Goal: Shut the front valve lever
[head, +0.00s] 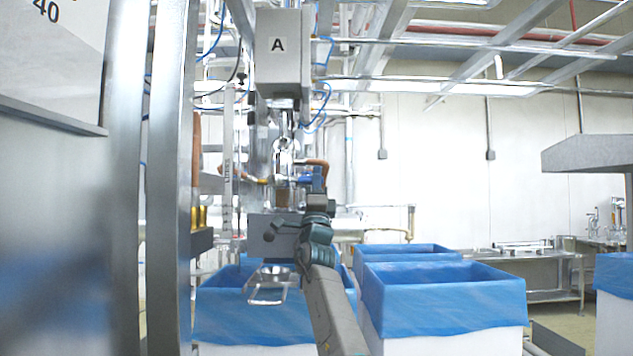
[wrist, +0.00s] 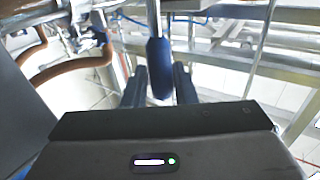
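The front valve lever has a blue handle (wrist: 160,68). My gripper looks shut on the handle. In the head view my gripper (head: 317,203) is at the end of my raised arm, by the blue handle (head: 312,181) below the grey box marked A (head: 279,46). My gripper and wrist partly hide the valve there.
Brown pipes (wrist: 75,66) run left of the fingers in the wrist view. Blue-lined white boxes (head: 440,290) stand below and to the right. A metal post (head: 172,180) rises on the left. A steel table (head: 530,262) stands at the back right.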

